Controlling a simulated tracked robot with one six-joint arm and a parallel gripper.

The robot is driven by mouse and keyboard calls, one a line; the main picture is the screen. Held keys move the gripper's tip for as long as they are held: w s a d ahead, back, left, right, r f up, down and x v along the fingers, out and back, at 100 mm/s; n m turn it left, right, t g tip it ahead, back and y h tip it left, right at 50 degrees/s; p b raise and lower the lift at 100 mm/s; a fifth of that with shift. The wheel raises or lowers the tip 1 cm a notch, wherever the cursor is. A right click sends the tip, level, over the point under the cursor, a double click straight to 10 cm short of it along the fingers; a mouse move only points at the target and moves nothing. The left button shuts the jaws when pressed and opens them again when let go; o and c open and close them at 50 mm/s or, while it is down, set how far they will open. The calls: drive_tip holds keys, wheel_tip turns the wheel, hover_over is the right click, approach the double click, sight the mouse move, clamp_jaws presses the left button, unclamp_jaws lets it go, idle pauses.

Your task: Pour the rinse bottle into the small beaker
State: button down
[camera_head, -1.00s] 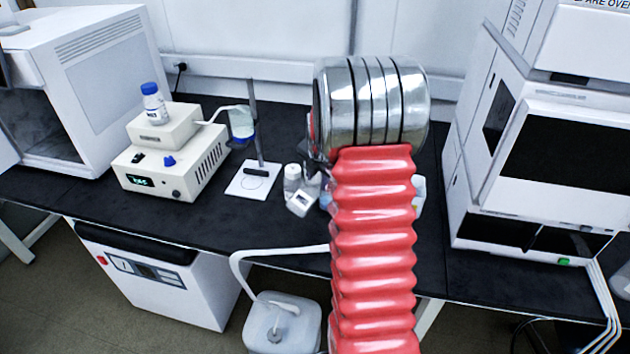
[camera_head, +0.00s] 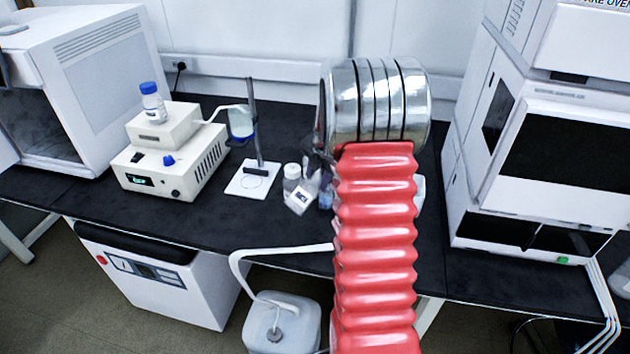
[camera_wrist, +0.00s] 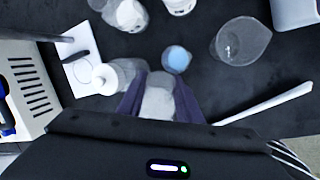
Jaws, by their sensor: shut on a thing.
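My gripper (camera_wrist: 158,97) is shut on a pale translucent bottle, the rinse bottle (camera_wrist: 157,103), which sits between its two dark fingers. My arm hides most of the gripper there. A small beaker (camera_wrist: 176,59) with pale blue contents stands on the bench just beyond the bottle in the wrist view. In the head view, a bluish shape beside the bottle is partly covered by my arm. I cannot tell whether any liquid is flowing.
A white-capped bottle (camera_wrist: 108,77) stands close to the left of my gripper, near the stand's white base (camera_head: 253,180). A larger clear beaker (camera_wrist: 241,41) stands at upper right in the wrist view. More bottles (camera_wrist: 130,15) are at the top. Instruments flank the black bench (camera_head: 215,235).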

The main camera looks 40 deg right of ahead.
drive_tip(key=shift+d+y, duration=0.1)
drive_tip(key=shift+y, duration=0.5)
drive_tip(key=shift+d+f+y, duration=0.1)
drive_tip(key=shift+y, duration=0.5)
drive_tip(key=shift+m+y, duration=0.3)
drive_tip(key=shift+y, duration=0.2)
